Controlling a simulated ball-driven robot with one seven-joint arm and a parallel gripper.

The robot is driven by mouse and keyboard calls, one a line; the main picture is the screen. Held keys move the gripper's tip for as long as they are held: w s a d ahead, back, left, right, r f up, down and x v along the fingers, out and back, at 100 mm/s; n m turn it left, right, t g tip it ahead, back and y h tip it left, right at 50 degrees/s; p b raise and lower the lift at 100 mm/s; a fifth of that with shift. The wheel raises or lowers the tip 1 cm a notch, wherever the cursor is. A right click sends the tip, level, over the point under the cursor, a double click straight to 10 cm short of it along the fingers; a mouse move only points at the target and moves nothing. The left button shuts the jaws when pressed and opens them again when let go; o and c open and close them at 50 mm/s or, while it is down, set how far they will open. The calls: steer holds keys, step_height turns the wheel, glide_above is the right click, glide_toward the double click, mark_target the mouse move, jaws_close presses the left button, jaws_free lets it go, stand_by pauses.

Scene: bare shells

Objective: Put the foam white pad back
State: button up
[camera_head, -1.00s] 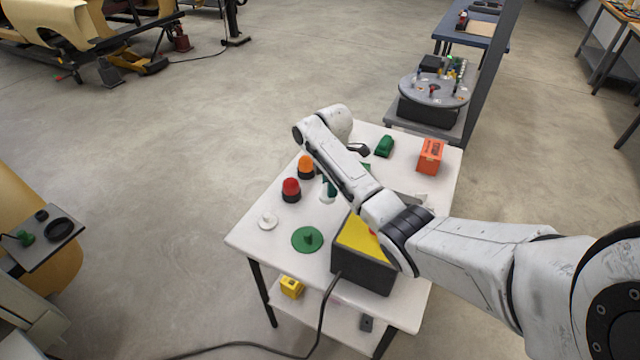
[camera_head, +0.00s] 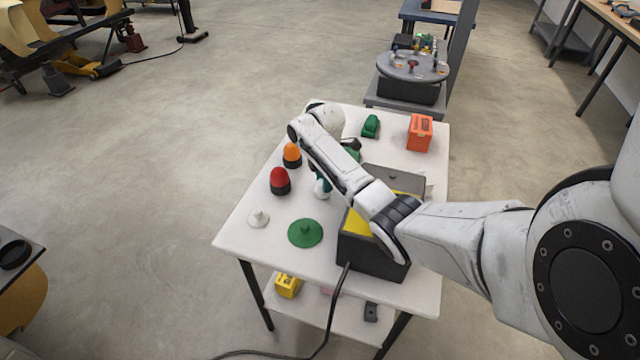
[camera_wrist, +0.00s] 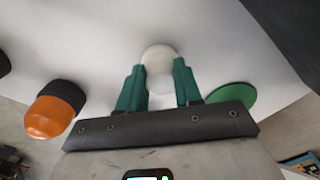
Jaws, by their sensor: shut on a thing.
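My gripper (camera_wrist: 160,82) has its green fingers shut on a rounded white piece, which I take to be the foam white pad (camera_wrist: 158,58). In the head view the pad (camera_head: 322,190) shows below the fingertips, right of the red-topped piece. It is low over the white table; I cannot tell whether it touches. My forearm hides part of the area behind. A separate small white disc with a knob (camera_head: 258,217) lies at the table's left edge.
A green knobbed disc (camera_head: 305,233), a red-topped piece (camera_head: 279,180) and an orange-topped piece (camera_head: 291,154) stand nearby on the white table (camera_head: 240,240). A dark box with a yellow inside (camera_head: 372,250) sits under my arm. An orange box (camera_head: 420,132) stands at the back right.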

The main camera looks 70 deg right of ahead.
steer(key=shift+r, duration=0.1)
steer(key=o, duration=1)
